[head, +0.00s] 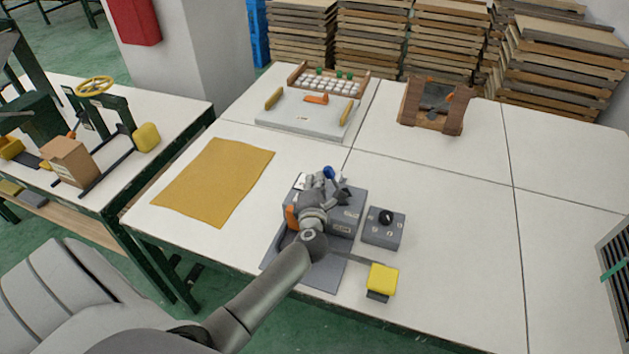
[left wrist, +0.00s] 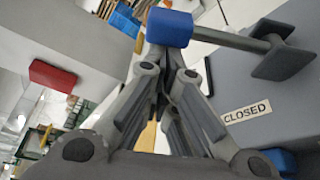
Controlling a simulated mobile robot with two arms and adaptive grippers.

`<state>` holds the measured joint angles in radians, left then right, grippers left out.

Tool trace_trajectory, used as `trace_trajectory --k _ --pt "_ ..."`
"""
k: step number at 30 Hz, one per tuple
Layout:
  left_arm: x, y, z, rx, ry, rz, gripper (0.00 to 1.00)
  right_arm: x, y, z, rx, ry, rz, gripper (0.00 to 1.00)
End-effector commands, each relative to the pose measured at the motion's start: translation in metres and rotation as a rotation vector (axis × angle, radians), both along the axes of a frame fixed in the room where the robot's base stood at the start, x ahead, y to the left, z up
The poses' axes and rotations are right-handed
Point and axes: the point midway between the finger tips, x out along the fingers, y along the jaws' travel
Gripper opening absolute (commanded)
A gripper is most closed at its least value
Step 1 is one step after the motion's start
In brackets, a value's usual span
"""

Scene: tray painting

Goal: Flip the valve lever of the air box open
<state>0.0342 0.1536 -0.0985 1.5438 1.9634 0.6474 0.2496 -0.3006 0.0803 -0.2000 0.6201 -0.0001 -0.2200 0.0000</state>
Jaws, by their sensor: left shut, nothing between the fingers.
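The air box (head: 346,218) is a grey box on the white table, partly hidden behind my left arm in the head view. Its valve lever has a blue knob (head: 328,172). In the left wrist view the blue knob (left wrist: 169,28) sits on a metal rod (left wrist: 235,40) that runs right to a grey bracket (left wrist: 285,50). A "CLOSED" label (left wrist: 247,111) shows on the box face. My left gripper (head: 321,182) is shut and empty, with its fingertips (left wrist: 163,75) close to the knob. I cannot tell whether they touch it. My right gripper is out of view.
A grey dial box (head: 383,230) and a yellow block (head: 382,278) stand right of the air box. A tan sheet (head: 214,181) lies to the left. A white tray (head: 305,115) and a wooden stand (head: 432,105) are farther back. The table's right part is clear.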

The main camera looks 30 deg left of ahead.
Motion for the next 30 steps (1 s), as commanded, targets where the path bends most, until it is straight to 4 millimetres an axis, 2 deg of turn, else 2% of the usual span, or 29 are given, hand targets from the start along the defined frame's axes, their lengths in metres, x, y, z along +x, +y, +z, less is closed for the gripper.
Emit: trace_trajectory --k 11,20,30 --pt "0.003 -0.012 0.011 0.127 0.030 -0.004 0.00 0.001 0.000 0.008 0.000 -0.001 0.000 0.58" --pt "0.009 -0.034 0.023 0.386 0.092 -0.003 0.00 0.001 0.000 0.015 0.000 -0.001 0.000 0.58" --pt "0.015 -0.062 0.028 0.691 0.166 -0.003 0.00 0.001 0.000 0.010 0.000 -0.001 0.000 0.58"
